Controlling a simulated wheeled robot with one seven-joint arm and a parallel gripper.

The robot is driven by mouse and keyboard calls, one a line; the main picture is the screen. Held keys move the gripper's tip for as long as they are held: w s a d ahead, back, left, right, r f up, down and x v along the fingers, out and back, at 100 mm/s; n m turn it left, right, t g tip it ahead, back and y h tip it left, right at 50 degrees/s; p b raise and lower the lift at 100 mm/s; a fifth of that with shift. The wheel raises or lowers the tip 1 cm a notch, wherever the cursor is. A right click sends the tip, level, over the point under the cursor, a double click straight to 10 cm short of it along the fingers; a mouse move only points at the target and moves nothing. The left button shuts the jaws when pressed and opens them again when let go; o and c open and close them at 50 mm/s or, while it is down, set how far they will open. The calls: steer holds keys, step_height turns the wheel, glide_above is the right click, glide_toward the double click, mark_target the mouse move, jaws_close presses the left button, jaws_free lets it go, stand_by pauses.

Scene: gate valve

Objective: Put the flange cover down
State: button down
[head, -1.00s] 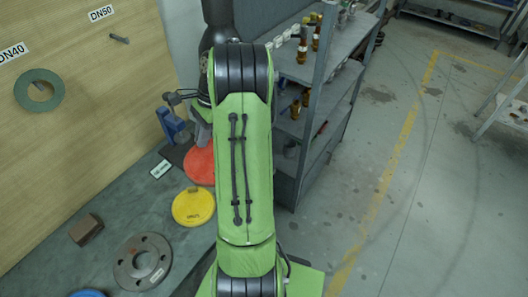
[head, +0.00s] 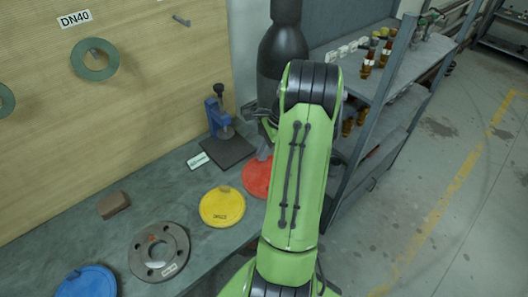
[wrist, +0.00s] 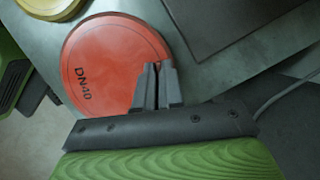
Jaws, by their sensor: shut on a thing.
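The flange cover is a flat red disc marked DN40 (wrist: 100,62) in the wrist view. In the head view the red cover (head: 256,178) shows partly behind my arm, near the bench's right edge. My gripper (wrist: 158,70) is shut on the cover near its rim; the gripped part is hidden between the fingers. The cover looks level, at or just above the grey bench (head: 70,235); I cannot tell whether it touches. In the head view my gripper is mostly hidden by my arm.
A yellow cover (head: 222,207) lies left of the red one. A grey flange ring (head: 159,251), blue disc (head: 88,282) and brown block (head: 113,204) lie farther left. A dark mat (head: 228,151) with a blue stand (head: 217,118) is behind. Shelves (head: 375,135) stand right.

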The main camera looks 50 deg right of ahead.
steer(key=c, duration=1.3)
jaws_free()
steer(key=shift+o, duration=0.2)
